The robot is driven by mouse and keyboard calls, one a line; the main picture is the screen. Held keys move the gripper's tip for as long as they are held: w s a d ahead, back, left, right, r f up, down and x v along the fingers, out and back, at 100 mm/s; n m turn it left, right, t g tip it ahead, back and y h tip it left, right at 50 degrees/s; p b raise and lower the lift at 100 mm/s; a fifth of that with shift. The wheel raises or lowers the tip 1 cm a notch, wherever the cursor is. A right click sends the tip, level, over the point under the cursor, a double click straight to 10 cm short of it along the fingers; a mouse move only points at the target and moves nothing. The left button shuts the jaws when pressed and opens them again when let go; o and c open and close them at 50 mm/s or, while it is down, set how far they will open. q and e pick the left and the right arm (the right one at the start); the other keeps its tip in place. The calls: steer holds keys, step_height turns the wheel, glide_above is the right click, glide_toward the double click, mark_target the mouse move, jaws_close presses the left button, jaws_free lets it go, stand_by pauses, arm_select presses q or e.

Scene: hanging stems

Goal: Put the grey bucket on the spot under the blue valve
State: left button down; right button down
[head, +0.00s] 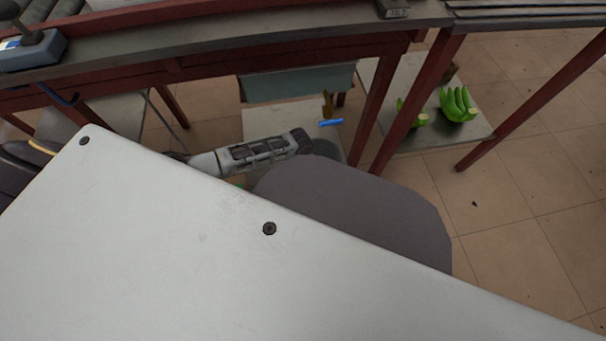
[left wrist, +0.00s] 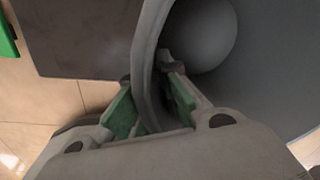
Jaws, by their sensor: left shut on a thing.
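The blue valve (head: 331,122) is a short blue bar below a brass-coloured tap (head: 327,103) under the workbench. My left gripper (head: 303,141) reaches in from the left, just below the valve in the head view. It is shut on the rim of the grey bucket (left wrist: 270,65), with one finger inside and one outside. In the head view only a grey part of the bucket (head: 330,150) shows beside the fingertips. The spot under the valve cannot be made out. My right gripper is not in view.
A grey-blue tank (head: 298,82) hangs behind the tap. A red bench leg (head: 378,95) stands right of the valve. Green bananas (head: 457,104) lie on a grey slab (head: 440,140) at the right. A pale slab (head: 262,122) lies under the tank. Tiled floor is open at the right.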

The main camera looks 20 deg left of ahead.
arm_select(q)
steer(key=shift+f, duration=0.4)
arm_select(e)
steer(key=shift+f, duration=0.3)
arm_select(q)
steer(key=c, duration=1.6)
jaws_free()
steer(key=shift+c, duration=0.2)
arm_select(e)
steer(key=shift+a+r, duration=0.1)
arm_select(q)
steer(key=shift+r, duration=0.15)
